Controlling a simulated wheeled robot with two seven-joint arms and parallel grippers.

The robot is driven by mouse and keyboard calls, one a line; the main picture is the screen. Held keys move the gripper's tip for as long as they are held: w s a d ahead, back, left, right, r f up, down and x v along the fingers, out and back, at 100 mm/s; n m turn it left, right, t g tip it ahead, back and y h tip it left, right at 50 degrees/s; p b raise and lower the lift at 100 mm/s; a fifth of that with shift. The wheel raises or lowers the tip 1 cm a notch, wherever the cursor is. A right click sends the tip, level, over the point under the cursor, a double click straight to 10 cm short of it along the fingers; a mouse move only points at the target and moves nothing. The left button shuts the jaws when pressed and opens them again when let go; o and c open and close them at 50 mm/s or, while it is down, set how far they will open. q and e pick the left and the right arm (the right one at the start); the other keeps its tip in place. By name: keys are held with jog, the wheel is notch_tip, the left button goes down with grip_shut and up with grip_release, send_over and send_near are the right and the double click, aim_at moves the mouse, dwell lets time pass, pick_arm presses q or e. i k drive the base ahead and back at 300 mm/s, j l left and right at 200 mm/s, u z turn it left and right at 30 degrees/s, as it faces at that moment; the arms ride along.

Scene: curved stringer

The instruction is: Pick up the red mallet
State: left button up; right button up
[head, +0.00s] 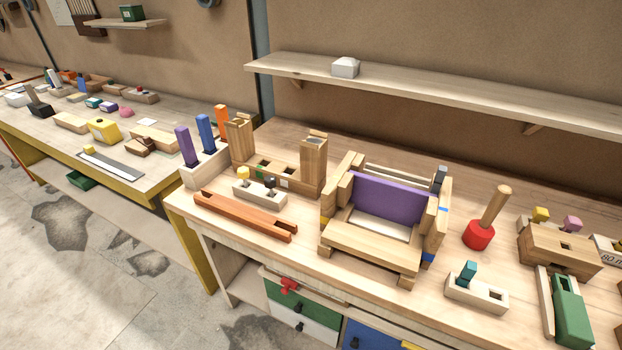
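The red mallet (479,235) has a round red head resting on the wooden workbench, right of the middle of the head view. Its pale wooden handle (495,205) points up and leans a little to the right. Nothing touches the mallet, and it stands apart from the things around it. Neither of my grippers shows in the head view.
Left of the mallet stands a wooden frame with a purple panel (388,199). In front is a small block with a teal peg (467,273); to the right is a brown block (560,247). Bench (450,312) is bare nearby. A shelf (440,88) runs above the back.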

aim_at(479, 233)
jog(key=z, duration=1.45)
jog(key=l+u, duration=1.1)
jog(key=l, duration=0.15)
